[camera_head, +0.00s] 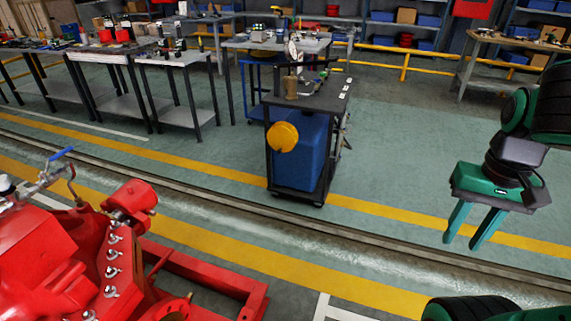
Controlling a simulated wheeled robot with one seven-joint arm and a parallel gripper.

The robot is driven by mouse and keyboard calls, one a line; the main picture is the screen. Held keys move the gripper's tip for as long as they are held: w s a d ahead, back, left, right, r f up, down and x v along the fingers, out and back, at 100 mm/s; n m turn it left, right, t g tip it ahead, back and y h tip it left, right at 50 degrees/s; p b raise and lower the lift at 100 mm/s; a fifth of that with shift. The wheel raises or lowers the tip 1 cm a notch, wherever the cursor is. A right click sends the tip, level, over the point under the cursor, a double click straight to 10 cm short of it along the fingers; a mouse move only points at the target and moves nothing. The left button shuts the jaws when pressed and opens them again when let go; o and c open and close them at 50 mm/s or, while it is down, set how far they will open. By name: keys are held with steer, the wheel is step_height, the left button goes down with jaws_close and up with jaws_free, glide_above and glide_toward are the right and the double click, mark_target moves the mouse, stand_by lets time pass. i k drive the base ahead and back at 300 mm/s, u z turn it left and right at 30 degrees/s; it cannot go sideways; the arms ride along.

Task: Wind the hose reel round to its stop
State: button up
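I cannot make out a hose reel for sure. A round yellow-orange disc (283,137) is on the near side of a dark cart (318,103); I cannot tell whether it is the reel. My gripper (462,244) hangs at the right of the view, green with two fingers pointing down. The fingers are apart with nothing between them. It is well to the right of the cart and the disc, touching neither.
A red pumpset (60,265) on a red frame fills the lower left. The cart holds a blue bin (300,150) below its top. Workbenches (185,60) with tools stand behind. A floor rail (230,205) crosses the view. Floor right of the cart is clear.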

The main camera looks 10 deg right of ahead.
mark_target(283, 137)
steer(key=z, duration=0.4)
steer(key=i, duration=1.1)
steer(key=u, duration=0.05)
